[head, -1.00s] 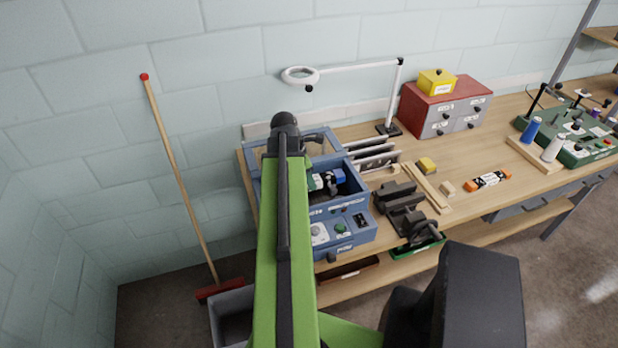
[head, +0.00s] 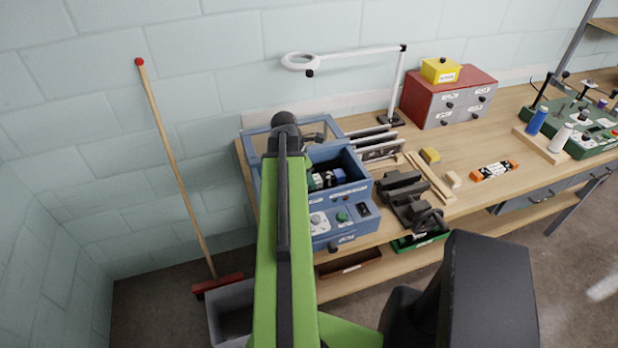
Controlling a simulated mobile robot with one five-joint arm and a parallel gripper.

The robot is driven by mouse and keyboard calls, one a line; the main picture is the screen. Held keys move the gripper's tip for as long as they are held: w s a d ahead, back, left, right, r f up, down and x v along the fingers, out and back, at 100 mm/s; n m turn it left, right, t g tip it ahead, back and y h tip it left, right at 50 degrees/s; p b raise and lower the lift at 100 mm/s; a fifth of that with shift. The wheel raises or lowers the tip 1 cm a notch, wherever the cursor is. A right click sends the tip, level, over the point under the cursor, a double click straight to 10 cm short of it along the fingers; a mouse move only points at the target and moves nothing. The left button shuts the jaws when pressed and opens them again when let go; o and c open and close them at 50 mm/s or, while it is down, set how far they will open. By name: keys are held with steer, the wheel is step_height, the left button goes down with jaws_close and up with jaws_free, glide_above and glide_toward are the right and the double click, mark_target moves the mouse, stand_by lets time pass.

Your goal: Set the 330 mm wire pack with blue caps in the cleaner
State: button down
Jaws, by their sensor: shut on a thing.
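The cleaner is a blue box (head: 350,222) with a front panel of knobs and a green button, at the left end of the bench. Its clear-topped lid (head: 262,139) stands open at the back left. The wire pack with blue caps (head: 338,177) shows inside the open top, partly dark and partly hidden by my arm. My gripper is hidden behind my green arm, which reaches over the cleaner's left part. It is not clear whether the pack touches the cleaner's floor.
Racked plates (head: 378,148) stand right of the cleaner. A dark vice-like fixture (head: 408,198), wooden strips (head: 430,180) and an orange pack (head: 494,170) lie further right. A lamp (head: 395,85) and red drawer cabinet (head: 448,97) stand behind. A broom (head: 178,175) leans on the wall.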

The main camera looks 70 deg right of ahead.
steer(key=shift+f+b, duration=0.5)
steer(key=c, duration=0.8)
jaws_free()
steer(key=shift+o, duration=0.2)
steer(key=shift+r, duration=0.1)
steer(key=p+v, duration=1.6)
steer(key=v, duration=0.1)
steer(key=shift+p, duration=0.35)
steer(key=shift+w+a+r, duration=0.1)
